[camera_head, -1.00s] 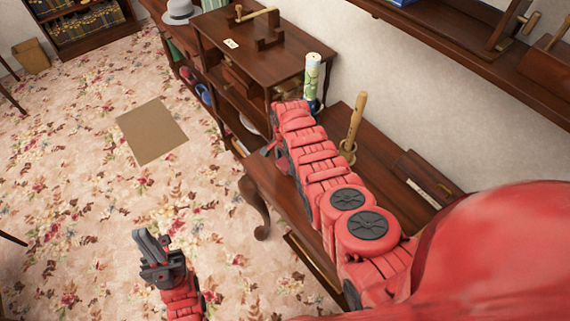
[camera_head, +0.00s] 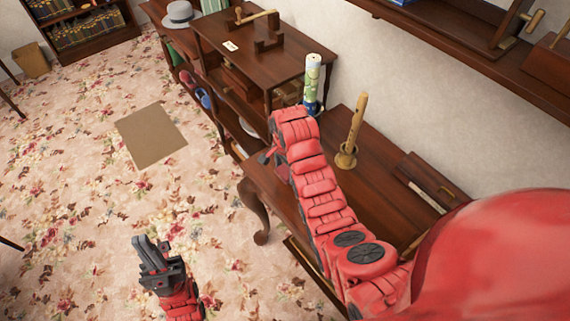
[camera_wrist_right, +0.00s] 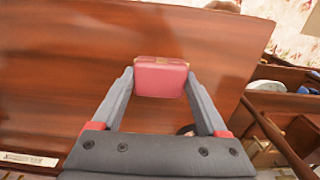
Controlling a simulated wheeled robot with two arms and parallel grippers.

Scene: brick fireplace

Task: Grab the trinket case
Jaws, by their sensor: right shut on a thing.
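The trinket case is a small pink-red box (camera_wrist_right: 161,82) with a gold-coloured trim in the right wrist view. It sits between the two grey fingers of my right gripper (camera_wrist_right: 160,76), which is shut on it. The brown wooden tabletop (camera_wrist_right: 60,70) shows behind it; I cannot tell whether the case touches the wood. In the head view my right arm hides most of this gripper and the case, near the table's left edge. My left gripper (camera_head: 156,256) hangs over the carpet, away from the table; its finger gap is unclear.
The low wooden table (camera_head: 376,165) carries a wooden flute on a stand (camera_head: 354,130) and a dark case (camera_head: 430,180). A wall shelf (camera_head: 450,45) overhangs. The carpet at left is open.

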